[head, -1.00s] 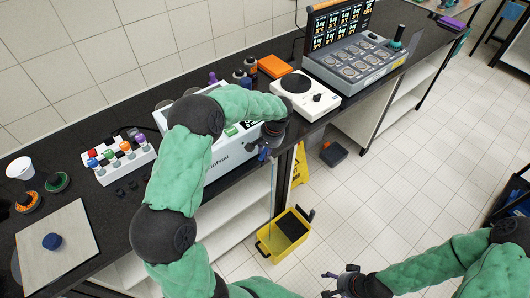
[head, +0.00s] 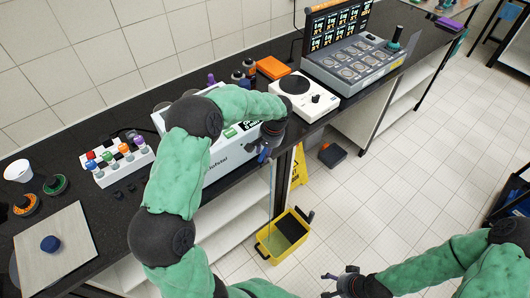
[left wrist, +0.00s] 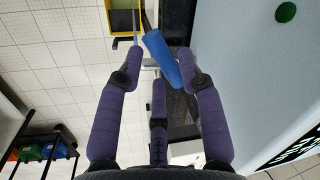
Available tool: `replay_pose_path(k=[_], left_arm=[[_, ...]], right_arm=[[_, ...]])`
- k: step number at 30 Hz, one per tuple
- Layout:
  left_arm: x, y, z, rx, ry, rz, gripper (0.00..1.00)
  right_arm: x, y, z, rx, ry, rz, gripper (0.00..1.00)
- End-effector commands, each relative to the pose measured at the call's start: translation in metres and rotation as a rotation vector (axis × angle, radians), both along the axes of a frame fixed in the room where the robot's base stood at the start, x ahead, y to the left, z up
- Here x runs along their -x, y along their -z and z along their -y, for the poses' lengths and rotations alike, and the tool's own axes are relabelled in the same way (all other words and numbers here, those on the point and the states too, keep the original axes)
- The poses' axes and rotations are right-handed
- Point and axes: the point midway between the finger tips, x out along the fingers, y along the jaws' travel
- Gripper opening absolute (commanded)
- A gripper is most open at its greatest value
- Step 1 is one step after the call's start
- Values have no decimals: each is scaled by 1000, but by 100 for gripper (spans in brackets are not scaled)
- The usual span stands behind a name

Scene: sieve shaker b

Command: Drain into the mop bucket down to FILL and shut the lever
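The white bath (head: 228,158) stands at the counter's front edge, partly hidden by my left arm. My left gripper (head: 264,156) is at its front right corner. In the left wrist view, the gripper (left wrist: 160,62) has its fingers apart, with the blue lever (left wrist: 162,58) slanted between them, close to the right finger. A thin pale-blue stream (head: 270,188) falls from there into the yellow mop bucket (head: 264,248) on the floor; the bucket's yellow edge (left wrist: 122,22) also shows in the left wrist view. The bath's level and FILL mark cannot be read. My right gripper (head: 328,284) is open and empty.
A white hotplate (head: 305,97) and a grey console (head: 355,65) stand to the right on the counter. A rack of coloured bottles (head: 120,162) is at left. A yellow floor sign (head: 299,166) stands behind the bucket.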

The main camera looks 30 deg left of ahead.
Motion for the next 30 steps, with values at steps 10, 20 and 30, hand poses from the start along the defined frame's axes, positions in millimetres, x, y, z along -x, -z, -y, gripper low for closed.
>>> replay_pose_path(k=[10, 20, 30], left_arm=[[-3, -64, 13, 0, 1, 7, 38], [-3, -106, 21, 1, 1, 3, 38], [-3, -110, 22, 1, 0, 1, 38]], right_arm=[[0, 0, 0, 0, 0, 0, 76], [0, 0, 0, 0, 0, 0, 76], [0, 0, 0, 0, 0, 0, 76]])
